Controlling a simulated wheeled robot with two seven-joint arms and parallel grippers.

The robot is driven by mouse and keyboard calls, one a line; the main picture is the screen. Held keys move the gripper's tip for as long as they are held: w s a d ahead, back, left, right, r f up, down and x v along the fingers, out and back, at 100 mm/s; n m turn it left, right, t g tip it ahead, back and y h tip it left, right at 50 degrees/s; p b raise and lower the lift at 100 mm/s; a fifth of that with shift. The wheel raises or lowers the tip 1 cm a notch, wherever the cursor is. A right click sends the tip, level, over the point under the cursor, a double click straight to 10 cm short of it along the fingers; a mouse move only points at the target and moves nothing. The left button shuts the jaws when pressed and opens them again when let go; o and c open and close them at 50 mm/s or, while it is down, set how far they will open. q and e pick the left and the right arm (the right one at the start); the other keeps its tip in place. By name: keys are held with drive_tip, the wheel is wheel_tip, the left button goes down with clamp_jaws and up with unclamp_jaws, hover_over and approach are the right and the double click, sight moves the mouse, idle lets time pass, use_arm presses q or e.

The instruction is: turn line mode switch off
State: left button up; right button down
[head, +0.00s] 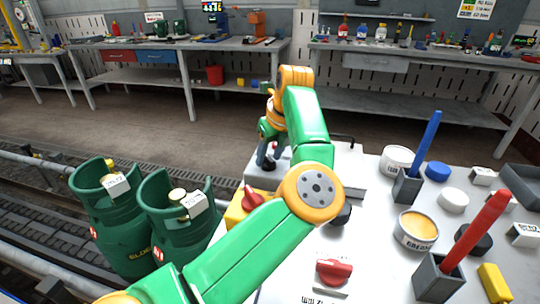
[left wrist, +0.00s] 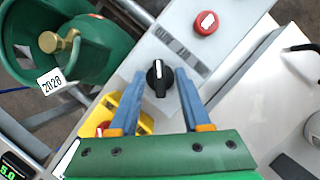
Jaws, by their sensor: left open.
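The line mode switch looks to be a black rotary knob (left wrist: 158,77) with a white pointer mark, on a light grey panel (left wrist: 185,95) in the left wrist view. A printed label lies just above it, too blurred to read. My left gripper (left wrist: 160,84) is open, its two blue fingers on either side of the knob. I cannot tell whether they touch it. My right gripper is not in view.
A red button (left wrist: 205,22) sits farther along the panel. A yellow box (head: 236,212) with a red knob (head: 251,198) is close by. Green gas bottles (head: 118,225) stand left of it. The white table (head: 375,255) holds cans, holders and another red knob (head: 333,270).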

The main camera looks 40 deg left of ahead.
use_arm(q)
drive_tip(key=shift+r, duration=0.1)
clamp_jaws()
drive_tip(key=m+b, duration=0.1)
drive_tip(key=m+t+b, duration=0.1)
drive_tip(key=m+b, duration=0.1)
drive_tip(key=shift+s+f, duration=0.15)
drive_tip(key=shift+f, duration=0.05)
drive_tip(key=m+t+h+b, duration=0.1)
drive_tip(key=m, duration=0.1)
drive_tip(key=shift+m, duration=0.3)
drive_tip(key=shift+s+a+r+m+t+h+b, duration=0.1)
drive_tip(key=shift+m+t+h+b, duration=0.2)
drive_tip(key=shift+m, duration=0.45)
drive_tip(key=shift+r+m+t+h+b, duration=0.1)
drive_tip(key=shift+m+b, duration=0.25)
drive_tip(key=shift+m, duration=0.4)
